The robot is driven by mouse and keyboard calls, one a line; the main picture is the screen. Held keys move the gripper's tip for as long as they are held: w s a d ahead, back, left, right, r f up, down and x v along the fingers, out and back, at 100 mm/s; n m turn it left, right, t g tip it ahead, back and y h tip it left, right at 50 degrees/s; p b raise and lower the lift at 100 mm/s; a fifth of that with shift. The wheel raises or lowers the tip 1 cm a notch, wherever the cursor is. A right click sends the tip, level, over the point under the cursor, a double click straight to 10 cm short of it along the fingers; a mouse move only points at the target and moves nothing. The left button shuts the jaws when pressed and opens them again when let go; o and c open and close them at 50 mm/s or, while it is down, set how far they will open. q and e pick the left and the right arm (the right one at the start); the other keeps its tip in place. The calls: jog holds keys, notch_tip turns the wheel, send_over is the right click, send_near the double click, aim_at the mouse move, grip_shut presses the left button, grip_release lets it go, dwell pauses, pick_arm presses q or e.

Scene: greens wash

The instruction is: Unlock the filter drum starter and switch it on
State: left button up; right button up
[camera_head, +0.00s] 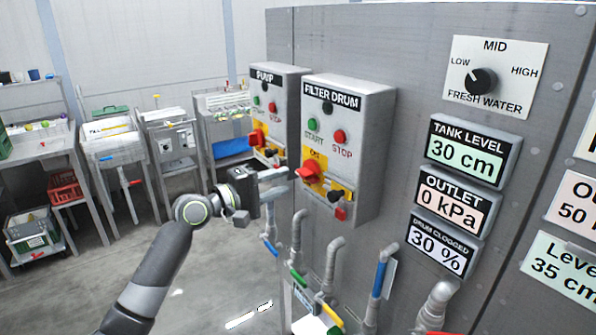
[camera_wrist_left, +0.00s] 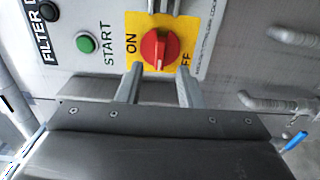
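The filter drum starter (camera_head: 374,108) is a grey box on the panel, with a green START button (camera_head: 312,124) and a red STOP button (camera_head: 340,137). Its red rotary knob (camera_head: 309,172) sits on a yellow plate and also shows in the left wrist view (camera_wrist_left: 158,50), between the ON and OFF marks. A black and yellow piece (camera_head: 340,194) and a red tag (camera_head: 341,214) are at the box's lower edge; whether they form a lock is too small to tell. My left gripper (camera_head: 276,182) is open and empty, fingers towards the knob, apparently apart from it. My right gripper is out of view.
The similar pump starter (camera_head: 290,88) stands left of the filter drum box, close to my left gripper. Pipes with coloured valve handles (camera_head: 378,280) stick out below. Display panels (camera_head: 466,152) and a fresh water dial (camera_head: 481,82) are at the right. Floor is free at the left.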

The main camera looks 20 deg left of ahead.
aim_at(300, 176)
pick_arm(q)
jog(key=p+x, duration=0.1)
jog(key=x, duration=0.4)
jog(key=shift+w+d, duration=0.25)
grip_shut()
